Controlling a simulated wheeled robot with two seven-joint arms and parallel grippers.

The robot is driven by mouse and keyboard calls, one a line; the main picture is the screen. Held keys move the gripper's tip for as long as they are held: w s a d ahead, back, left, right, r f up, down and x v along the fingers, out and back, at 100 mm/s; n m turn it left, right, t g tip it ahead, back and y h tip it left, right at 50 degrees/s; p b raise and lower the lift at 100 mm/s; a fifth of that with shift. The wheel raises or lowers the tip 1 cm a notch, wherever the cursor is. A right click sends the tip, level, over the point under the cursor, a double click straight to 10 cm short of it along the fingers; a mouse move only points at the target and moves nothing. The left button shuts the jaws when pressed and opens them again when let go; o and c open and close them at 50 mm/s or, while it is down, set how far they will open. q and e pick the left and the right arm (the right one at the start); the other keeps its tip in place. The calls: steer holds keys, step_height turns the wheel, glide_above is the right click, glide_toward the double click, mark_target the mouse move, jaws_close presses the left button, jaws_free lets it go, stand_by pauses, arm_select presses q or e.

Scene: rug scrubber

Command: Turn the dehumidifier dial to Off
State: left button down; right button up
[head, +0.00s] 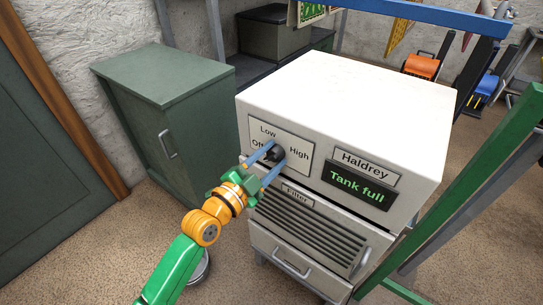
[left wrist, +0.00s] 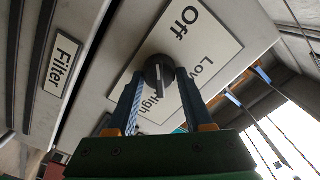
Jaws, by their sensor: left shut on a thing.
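The dehumidifier (head: 345,85) is a white box with a "Haldrey" plate and a green-lettered "Tank full" display (head: 358,186). Its front left holds a white dial plate (head: 294,138) marked Off, Low and High. The dial is a dark round knob, clear in the left wrist view (left wrist: 156,68). A pale line on its face points toward the High label (left wrist: 151,105). My left gripper (head: 275,153) is shut on the dial, one finger on each side. Both fingers also show in the left wrist view (left wrist: 159,74). My right gripper is not in view.
A filter grille (head: 308,228) and a handled drawer (head: 290,265) lie below the dial. A green cabinet (head: 165,115) stands close at the left. Behind are a dark box (head: 275,30) and an orange machine (head: 421,66).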

arm_select(q)
steer(key=n+p, duration=0.1)
steer(key=n, duration=0.4)
steer(key=shift+a+r+n, duration=0.1)
steer(key=shift+n, duration=0.2)
steer(key=n+p, duration=0.1)
steer(key=n, duration=0.4)
steer(key=shift+w+a, duration=0.1)
steer(key=n, duration=0.5)
steer(key=shift+n, duration=0.4)
steer(key=n, duration=0.4)
steer(key=shift+w+a+f+n+p, duration=0.1)
steer(key=shift+f+n+p, duration=0.1)
steer(key=shift+n+p, duration=0.2)
steer(key=shift+n, duration=0.3)
steer(key=shift+c, duration=1.5)
jaws_free()
steer(key=v, duration=0.7)
